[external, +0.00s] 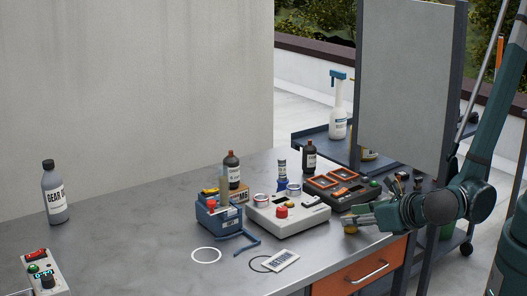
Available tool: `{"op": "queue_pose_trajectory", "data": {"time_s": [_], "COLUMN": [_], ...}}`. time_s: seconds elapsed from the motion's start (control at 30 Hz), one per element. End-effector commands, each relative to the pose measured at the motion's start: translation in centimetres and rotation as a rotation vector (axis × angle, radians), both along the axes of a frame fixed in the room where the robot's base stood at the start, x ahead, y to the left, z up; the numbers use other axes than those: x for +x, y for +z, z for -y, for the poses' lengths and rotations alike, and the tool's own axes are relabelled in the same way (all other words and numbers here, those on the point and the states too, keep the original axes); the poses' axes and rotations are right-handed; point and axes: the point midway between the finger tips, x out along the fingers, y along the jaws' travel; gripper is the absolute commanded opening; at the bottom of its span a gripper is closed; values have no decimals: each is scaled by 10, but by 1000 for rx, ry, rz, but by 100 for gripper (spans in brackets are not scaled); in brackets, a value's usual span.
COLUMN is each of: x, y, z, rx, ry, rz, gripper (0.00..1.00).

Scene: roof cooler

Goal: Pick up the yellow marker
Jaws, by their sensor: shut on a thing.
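My gripper (352,221) is low over the right part of the grey table, beside the dark box. It is shut on a small yellow thing (350,230) at its fingertips. This looks like the yellow marker, but it is mostly hidden and too small to make out for certain. I cannot tell whether it touches the table. Another small yellow and black thing (210,191) lies at the top of the blue holder (219,217), left of the white device.
A white device (287,219) with a red button and a dark box (343,191) with orange frames stand left of my gripper. Brown bottles (232,170) stand behind. A white ring (206,255) and a label card (282,261) lie in front. The table's left middle is clear.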

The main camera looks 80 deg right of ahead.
Motion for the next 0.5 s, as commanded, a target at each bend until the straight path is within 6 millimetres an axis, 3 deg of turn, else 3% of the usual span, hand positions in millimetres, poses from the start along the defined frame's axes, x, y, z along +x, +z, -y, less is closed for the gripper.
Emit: {"op": "queue_pose_trajectory", "data": {"time_s": [0.5], "x": [0], "y": [50], "z": [0], "rx": [0], "ry": [0], "rz": [0], "gripper": [9]}}
